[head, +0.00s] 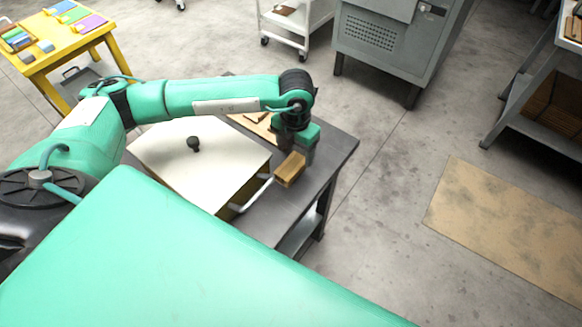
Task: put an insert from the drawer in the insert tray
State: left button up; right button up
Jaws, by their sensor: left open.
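My left gripper (308,153) is open and points down over the dark table, close beside a tan wooden block (290,170). I cannot tell whether it touches the block. A white-topped box (165,165) with a black knob stands left of the gripper, with a pale bar handle on its front side; it may hold the drawer. No open drawer or insert shows clearly. A flat tan wooden piece (257,125), possibly the insert tray, lies behind the box and is partly hidden by my left arm. My right gripper is not in view.
The dark grey table (285,208) has bare room at its front right. A yellow table (55,52) with coloured items stands at the back left. A grey cabinet (395,45) and a white cart (297,20) stand behind. A tan mat (505,225) lies on the floor at right.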

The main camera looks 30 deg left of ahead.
aim_at(296, 162)
pick_arm(q)
jog(key=f, duration=0.2)
jog(key=f+p, duration=0.1)
jog(key=shift+s+d+f, duration=0.1)
jog(key=shift+s+f, duration=0.2)
jog(key=shift+f, duration=0.6)
jog(key=c, duration=1.1)
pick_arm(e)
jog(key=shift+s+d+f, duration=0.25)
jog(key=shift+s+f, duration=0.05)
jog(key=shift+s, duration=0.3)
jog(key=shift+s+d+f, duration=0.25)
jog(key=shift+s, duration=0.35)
pick_arm(q)
jog(key=shift+w+r, duration=0.1)
jog(key=shift+r, duration=0.05)
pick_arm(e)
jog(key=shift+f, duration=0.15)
